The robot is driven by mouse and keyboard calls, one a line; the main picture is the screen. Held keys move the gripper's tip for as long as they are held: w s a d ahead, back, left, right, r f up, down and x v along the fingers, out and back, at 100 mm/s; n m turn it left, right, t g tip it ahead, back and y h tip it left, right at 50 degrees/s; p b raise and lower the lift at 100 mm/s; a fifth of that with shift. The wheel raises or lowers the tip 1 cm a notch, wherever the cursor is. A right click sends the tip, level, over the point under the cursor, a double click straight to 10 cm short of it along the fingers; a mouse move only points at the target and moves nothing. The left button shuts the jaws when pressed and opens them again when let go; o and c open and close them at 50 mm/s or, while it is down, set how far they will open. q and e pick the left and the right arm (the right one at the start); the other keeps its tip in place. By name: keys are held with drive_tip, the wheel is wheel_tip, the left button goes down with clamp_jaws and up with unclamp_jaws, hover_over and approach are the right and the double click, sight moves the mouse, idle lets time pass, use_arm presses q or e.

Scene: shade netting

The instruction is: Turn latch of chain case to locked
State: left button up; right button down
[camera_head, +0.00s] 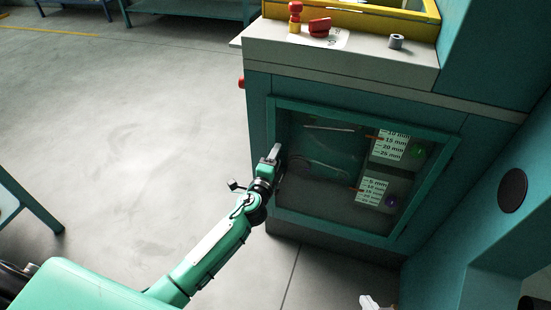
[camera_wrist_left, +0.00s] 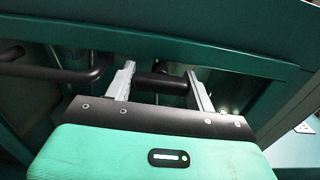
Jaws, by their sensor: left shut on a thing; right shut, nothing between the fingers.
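The chain case (camera_head: 458,132) is a teal cabinet front with a framed clear window. My left gripper (camera_head: 273,154) is at the left side of the window frame. In the left wrist view my left gripper (camera_wrist_left: 162,77) has its two pale fingers on either side of a short black cylindrical latch piece (camera_wrist_left: 160,84), and is shut on it. The latch is hidden by the gripper in the head view, and I cannot tell its turn position. The pale tip of my right gripper (camera_head: 376,303) just shows at the bottom edge, away from the case.
In the left wrist view a black bar handle (camera_wrist_left: 55,72) lies left of the fingers. A red knob (camera_head: 319,27), a red-and-yellow piece (camera_head: 295,17) and a grey ring (camera_head: 396,41) sit on the ledge above. The floor (camera_head: 130,120) to the left is clear.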

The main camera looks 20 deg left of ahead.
use_arm(q)
drive_tip(key=o, duration=1)
drive_tip(key=shift+s+a, duration=0.2)
drive_tip(key=shift+s, duration=6.7)
